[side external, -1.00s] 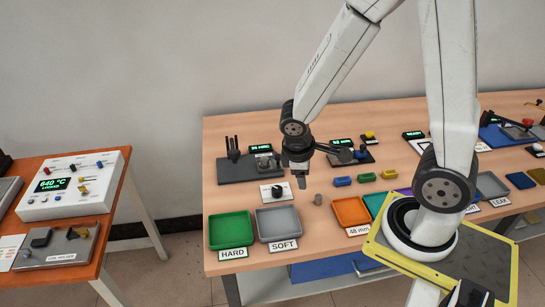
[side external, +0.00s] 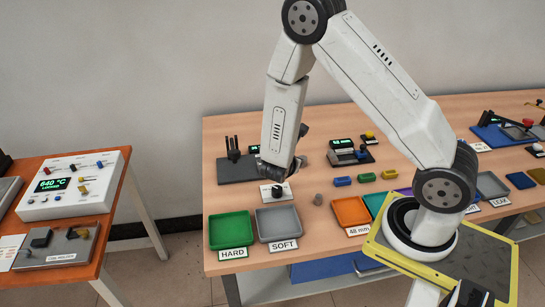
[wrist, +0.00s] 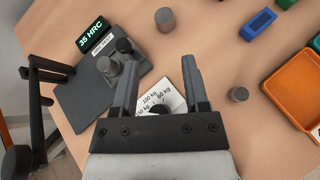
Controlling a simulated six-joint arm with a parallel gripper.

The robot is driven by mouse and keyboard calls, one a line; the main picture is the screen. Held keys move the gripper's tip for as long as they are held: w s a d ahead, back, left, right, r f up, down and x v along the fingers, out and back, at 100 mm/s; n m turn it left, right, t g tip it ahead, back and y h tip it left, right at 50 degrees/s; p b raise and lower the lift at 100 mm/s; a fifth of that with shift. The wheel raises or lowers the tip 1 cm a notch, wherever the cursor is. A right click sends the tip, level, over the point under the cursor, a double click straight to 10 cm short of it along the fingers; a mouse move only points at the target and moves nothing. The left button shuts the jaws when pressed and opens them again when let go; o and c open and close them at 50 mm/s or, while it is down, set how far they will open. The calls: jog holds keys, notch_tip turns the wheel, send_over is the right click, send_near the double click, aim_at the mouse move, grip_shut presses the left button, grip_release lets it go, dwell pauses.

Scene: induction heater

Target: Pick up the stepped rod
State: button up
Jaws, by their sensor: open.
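My gripper (wrist: 160,66) is open and empty in the wrist view, with its fingers apart above the table, between the tester and the small cylinders. In the side external view my own arm mostly hides it. A short grey metal cylinder (wrist: 238,94) stands upright to the right of my fingers; it also shows in the side external view (side external: 318,199). A second grey cylinder (wrist: 165,18) stands beyond my fingertips. I cannot clearly make out a step on either, so I cannot tell which is the stepped rod.
A dial card (wrist: 173,97) lies under the gripper. A hardness tester (wrist: 100,85) with a 35 HRC display stands left. Green (side external: 231,230), grey (side external: 278,223) and orange (side external: 351,211) trays line the front. A blue block (wrist: 262,22) lies on the right. Bare table surrounds the cylinders.

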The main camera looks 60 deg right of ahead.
jog(key=w+f+n+t, duration=0.1)
jog(key=w+n+t, duration=0.1)
jog(key=w+a+f+n+t, duration=0.1)
jog(key=w+f+n+t, duration=0.1)
jog(key=w+a+f+n+t+y, duration=0.1)
jog(key=w+f+n, duration=0.1)
jog(key=shift+a+n+t, duration=0.2)
jog(key=shift+n+t, duration=0.2)
jog(key=shift+w+a+f+n+t, duration=0.2)
jog(key=shift+n+t, duration=0.1)
jog(key=shift+x, duration=1.3)
jog(key=shift+w, duration=0.1)
jog(key=shift+x, duration=2.55)
grip_shut()
